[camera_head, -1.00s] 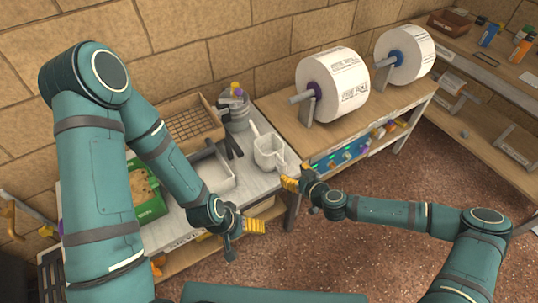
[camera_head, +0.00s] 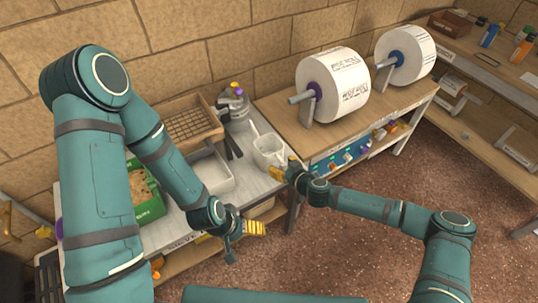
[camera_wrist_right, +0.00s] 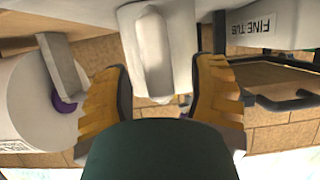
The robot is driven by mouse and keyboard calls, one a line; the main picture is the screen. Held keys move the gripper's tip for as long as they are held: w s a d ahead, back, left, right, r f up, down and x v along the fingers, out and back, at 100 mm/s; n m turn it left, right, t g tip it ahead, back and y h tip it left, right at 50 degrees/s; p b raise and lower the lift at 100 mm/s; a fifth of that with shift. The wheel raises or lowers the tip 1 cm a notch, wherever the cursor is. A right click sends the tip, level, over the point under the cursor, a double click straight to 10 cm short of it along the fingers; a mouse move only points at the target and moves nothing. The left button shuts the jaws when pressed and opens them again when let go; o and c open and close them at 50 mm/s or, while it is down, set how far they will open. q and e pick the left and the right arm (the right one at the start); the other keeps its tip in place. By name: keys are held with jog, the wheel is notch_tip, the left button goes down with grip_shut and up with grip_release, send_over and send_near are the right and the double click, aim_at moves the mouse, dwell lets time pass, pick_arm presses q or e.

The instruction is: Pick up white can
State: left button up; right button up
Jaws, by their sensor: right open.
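The white can (camera_head: 268,150), a jug-like vessel with a handle, stands upright at the right end of the light workbench. My right gripper (camera_head: 283,169) is at its near right side. In the right wrist view, the open yellow fingers (camera_wrist_right: 158,95) are on either side of the can's white handle (camera_wrist_right: 153,45), with gaps on both sides. Part of the can is hidden behind the fingers in the head view. My left gripper (camera_head: 246,229) hangs in front of the bench, away from the can; its opening is unclear.
A white tray (camera_head: 222,184) and a wire-mesh wooden box (camera_head: 190,127) are left of the can. The wooden table (camera_head: 290,122) on the right carries large white rolls (camera_head: 343,85). Open floor (camera_head: 400,180) lies to the right.

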grip_shut()
